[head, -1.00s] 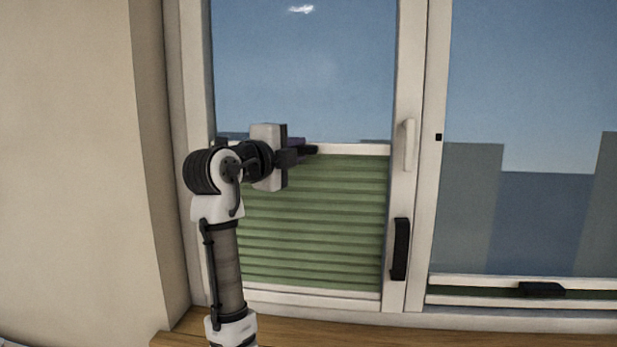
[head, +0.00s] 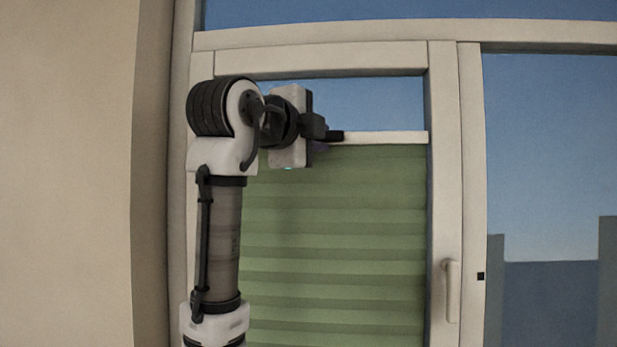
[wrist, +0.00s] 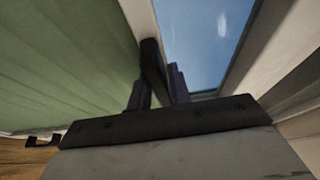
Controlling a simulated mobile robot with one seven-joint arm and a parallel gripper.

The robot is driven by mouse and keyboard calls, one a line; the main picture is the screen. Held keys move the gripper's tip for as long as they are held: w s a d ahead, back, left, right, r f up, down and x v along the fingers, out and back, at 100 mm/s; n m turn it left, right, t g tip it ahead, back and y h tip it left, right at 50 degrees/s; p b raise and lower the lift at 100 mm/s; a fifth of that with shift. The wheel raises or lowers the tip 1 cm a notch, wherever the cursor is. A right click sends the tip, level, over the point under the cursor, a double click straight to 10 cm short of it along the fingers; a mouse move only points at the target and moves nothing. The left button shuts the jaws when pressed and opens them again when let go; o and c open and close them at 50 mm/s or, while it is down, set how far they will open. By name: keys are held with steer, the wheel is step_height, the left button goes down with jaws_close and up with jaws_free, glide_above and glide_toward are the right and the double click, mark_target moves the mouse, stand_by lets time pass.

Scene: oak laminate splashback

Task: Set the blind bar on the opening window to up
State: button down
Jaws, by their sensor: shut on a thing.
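The blind bar (head: 390,138) is a pale strip along the top edge of the green pleated blind (head: 340,230) on the left window sash. It sits high in the sash, with a narrow band of glass above it. My gripper (head: 330,135) is at the bar, left of its middle. In the wrist view its dark purplish fingers (wrist: 158,92) are shut on a black grip piece (wrist: 151,62) beside the pale bar (wrist: 142,18). My arm and gripper hide the bar's left part in the head view.
The sash's top rail (head: 320,58) runs close above my gripper. A pale window handle (head: 452,290) is on the frame to the right. The right pane (head: 550,150) is clear glass here. A beige wall (head: 70,170) stands at the left.

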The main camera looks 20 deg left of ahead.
step_height(320, 180, up, 8)
steer(key=shift+r, duration=0.1)
stand_by(0.5)
steer(key=c, duration=1.4)
jaws_free()
steer(key=shift+s, duration=0.25)
steer(key=s+a+b, duration=0.1)
steer(key=s+b, duration=0.3)
steer(key=s, duration=0.9)
steer(key=shift+s+a, duration=0.15)
steer(key=shift+a, duration=0.15)
